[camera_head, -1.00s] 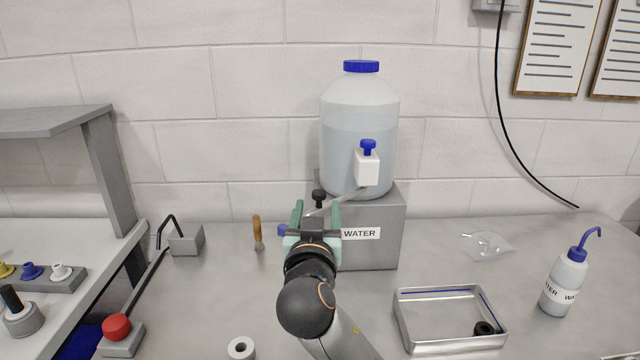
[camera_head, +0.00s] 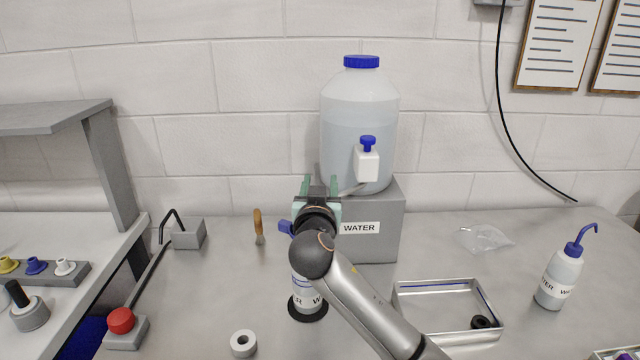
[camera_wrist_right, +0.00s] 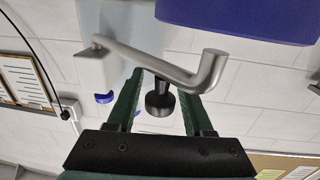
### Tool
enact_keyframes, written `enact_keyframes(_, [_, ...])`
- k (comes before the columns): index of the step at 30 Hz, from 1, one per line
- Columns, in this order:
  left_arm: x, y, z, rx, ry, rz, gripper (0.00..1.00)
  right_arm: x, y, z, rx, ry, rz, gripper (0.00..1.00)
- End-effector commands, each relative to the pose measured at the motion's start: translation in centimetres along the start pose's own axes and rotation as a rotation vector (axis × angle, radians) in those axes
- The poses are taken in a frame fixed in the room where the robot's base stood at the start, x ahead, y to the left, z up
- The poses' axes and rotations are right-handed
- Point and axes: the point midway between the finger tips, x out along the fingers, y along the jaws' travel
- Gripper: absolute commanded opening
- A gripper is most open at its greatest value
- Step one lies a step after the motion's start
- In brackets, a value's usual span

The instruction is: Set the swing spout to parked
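The swing spout is a bent metal tube on the white tap (camera_head: 367,164) of the water jug (camera_head: 358,120). In the head view the spout (camera_head: 352,189) runs from the tap toward the left, its end hidden by my right gripper (camera_head: 320,182). The wrist view shows the spout (camera_wrist_right: 150,65) with its bent end and a black knob (camera_wrist_right: 159,101). My right gripper (camera_wrist_right: 161,84) is open, with one green finger on each side of the knob and small gaps beside it. My left gripper is not in view.
The grey block (camera_head: 385,205) bears the jug. A metal tray (camera_head: 400,301) is at front right; bench space left of the block is fairly clear.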

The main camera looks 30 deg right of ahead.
Motion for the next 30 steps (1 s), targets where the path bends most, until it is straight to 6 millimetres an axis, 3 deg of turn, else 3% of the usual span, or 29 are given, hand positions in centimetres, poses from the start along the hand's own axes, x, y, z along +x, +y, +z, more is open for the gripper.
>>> enact_keyframes(2, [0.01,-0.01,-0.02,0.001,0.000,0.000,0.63,-0.02,0.00,0.00,0.000,0.000,0.000,0.42])
enact_keyframes(13, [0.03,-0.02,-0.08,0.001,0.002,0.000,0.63,-0.03,0.00,0.01,0.000,0.000,0.000,0.00])
enact_keyframes(30, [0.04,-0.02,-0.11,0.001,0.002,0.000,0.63,-0.04,-0.01,0.03,-0.001,-0.001,0.000,0.00])
